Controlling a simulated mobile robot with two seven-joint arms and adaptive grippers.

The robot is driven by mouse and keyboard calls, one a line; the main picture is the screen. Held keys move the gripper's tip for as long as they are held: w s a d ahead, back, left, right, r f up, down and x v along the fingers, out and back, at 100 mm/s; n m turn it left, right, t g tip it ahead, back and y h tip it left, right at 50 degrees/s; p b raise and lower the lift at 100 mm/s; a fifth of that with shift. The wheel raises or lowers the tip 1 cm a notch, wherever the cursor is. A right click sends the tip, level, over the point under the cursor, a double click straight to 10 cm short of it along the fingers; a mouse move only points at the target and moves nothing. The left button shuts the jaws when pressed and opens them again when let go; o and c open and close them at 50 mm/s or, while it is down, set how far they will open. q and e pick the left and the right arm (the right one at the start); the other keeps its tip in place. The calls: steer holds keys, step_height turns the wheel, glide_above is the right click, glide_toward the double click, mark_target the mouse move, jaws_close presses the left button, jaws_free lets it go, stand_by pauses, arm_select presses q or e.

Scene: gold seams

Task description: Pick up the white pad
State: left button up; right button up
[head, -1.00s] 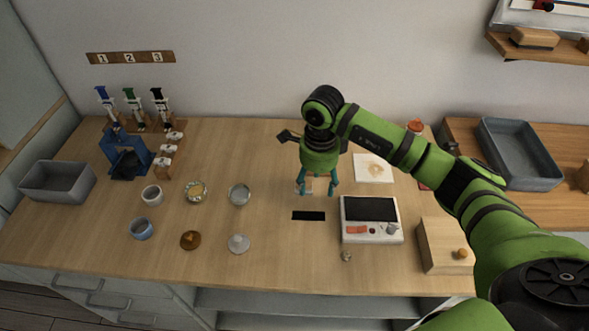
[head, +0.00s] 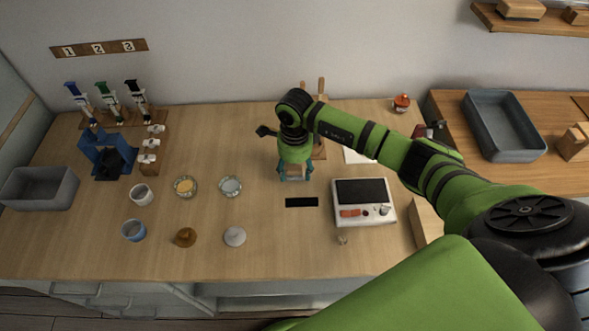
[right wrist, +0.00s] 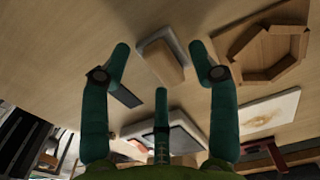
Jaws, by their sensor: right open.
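The white pad (right wrist: 158,46) looks like a small block with a pale grey-white base and a tan wooden top. It lies on the wooden table in the right wrist view, just beyond and between my fingertips. In the head view the pad (head: 295,171) shows small between the fingers, partly covered by the gripper. My right gripper (head: 295,179) is open and points down over it. In the right wrist view the gripper (right wrist: 160,50) has its fingers spread on both sides, with nothing held. My left gripper is out of view.
A white device with a dark screen (head: 363,212) and a black strip (head: 302,202) lie close by. A stained white sheet (head: 356,157) is behind right. Dishes, including a glass bowl (head: 230,187), stand left. A wooden holder (right wrist: 228,45) is near the pad.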

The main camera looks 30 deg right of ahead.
mark_target(295, 170)
steer(key=c, duration=1)
steer(key=shift+c, duration=0.3)
steer(key=shift+w+r+b, duration=0.1)
steer(key=shift+r+b, duration=0.2)
steer(key=shift+r, duration=0.25)
step_height(295, 170, up, 3)
steer(key=shift+b, duration=0.7)
arm_select(q)
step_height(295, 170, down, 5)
steer(key=b, duration=0.2)
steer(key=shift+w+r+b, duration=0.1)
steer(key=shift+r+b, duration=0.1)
steer(key=shift+b, duration=0.15)
arm_select(e)
steer(key=s+d+r, duration=0.3)
steer(key=s+r, duration=0.4)
steer(key=s, duration=0.4)
steer(key=shift+s+d, duration=0.2)
steer(key=shift+d, duration=0.15)
